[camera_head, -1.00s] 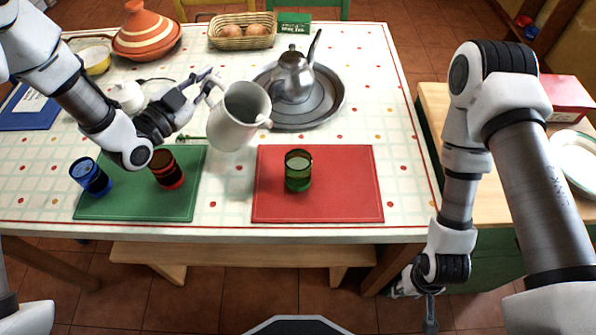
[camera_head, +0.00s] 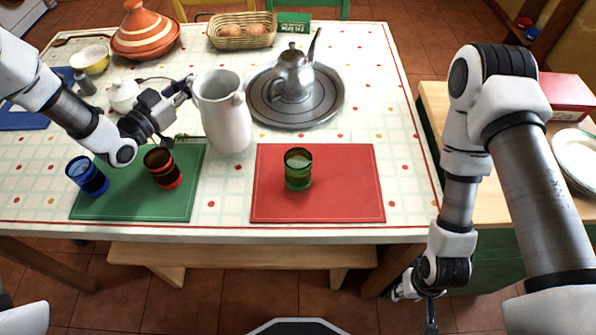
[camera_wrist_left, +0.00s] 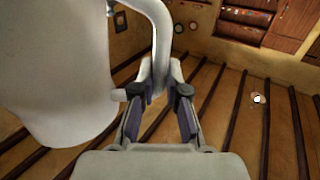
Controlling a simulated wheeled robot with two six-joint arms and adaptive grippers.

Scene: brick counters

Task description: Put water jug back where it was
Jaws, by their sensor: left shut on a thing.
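The white water jug (camera_head: 226,118) is upright just behind the gap between the green mat and the red mat. I cannot tell whether its base touches the table. My left gripper (camera_head: 190,84) is shut on the jug's handle, at its left side. In the left wrist view the jug (camera_wrist_left: 55,70) fills the left part, and my left gripper's fingers (camera_wrist_left: 160,85) close around its handle. My right gripper (camera_head: 418,293) hangs low beside the table's right end, partly hidden by its own wrist; its fingers are too unclear to judge.
A tray (camera_head: 335,105) with a silver teapot (camera_head: 291,76) stands right of the jug. A green glass (camera_head: 298,169) is on the red mat (camera_head: 350,190). Blue (camera_head: 88,176) and red (camera_head: 162,168) glasses are on the green mat (camera_head: 130,200). A white sugar pot (camera_head: 124,96) stands behind my left wrist.

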